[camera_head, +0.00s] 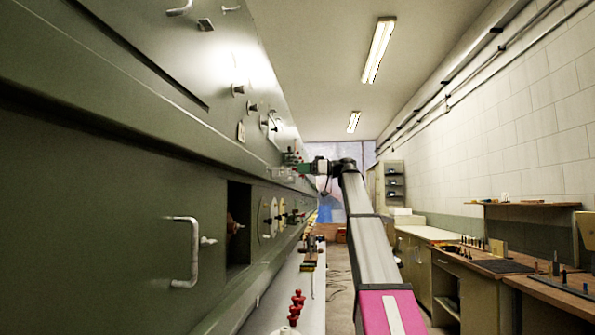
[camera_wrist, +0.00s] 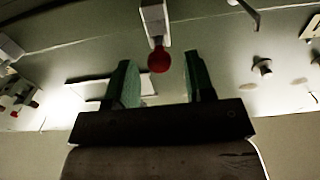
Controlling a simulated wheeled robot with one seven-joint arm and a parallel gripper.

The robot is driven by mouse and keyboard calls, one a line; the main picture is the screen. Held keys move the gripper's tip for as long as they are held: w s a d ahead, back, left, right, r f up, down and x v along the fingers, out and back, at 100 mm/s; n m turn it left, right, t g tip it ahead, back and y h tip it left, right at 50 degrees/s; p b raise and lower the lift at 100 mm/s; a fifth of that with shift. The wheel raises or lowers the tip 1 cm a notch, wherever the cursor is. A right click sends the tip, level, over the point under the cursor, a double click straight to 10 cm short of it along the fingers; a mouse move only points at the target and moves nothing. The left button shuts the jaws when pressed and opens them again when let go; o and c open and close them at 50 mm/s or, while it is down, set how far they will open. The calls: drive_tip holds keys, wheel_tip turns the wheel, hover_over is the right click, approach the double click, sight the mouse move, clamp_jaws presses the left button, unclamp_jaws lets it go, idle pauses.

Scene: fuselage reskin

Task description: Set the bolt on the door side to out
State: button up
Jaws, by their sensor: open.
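My gripper (camera_head: 304,168) is at the far end of the green panel wall in the head view, close to its surface. In the wrist view my gripper (camera_wrist: 160,82) is open, with two green fingers apart and nothing held between them. A red round knob (camera_wrist: 159,61) on a pale bracket (camera_wrist: 154,25) sits just beyond the fingertips, roughly centred between them. It looks like a bolt's knob, but I cannot tell its in or out setting, nor whether it is the door-side one. In the head view this spot is too small to make out.
The green fuselage wall (camera_head: 110,170) fills the left, with a metal handle (camera_head: 185,252) and a dark opening (camera_head: 239,205). Dark fittings (camera_wrist: 262,66) stand out at right in the wrist view. A bench (camera_head: 490,262) lines the right wall; the aisle floor (camera_head: 340,285) shows between.

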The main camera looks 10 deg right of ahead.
drive_tip(key=shift+x, duration=1.1)
clamp_jaws()
drive_tip(key=v, duration=0.2)
drive_tip(key=shift+s+d, duration=0.1)
drive_tip(key=shift+d, duration=0.25)
unclamp_jaws()
drive_tip(key=shift+d, duration=0.15)
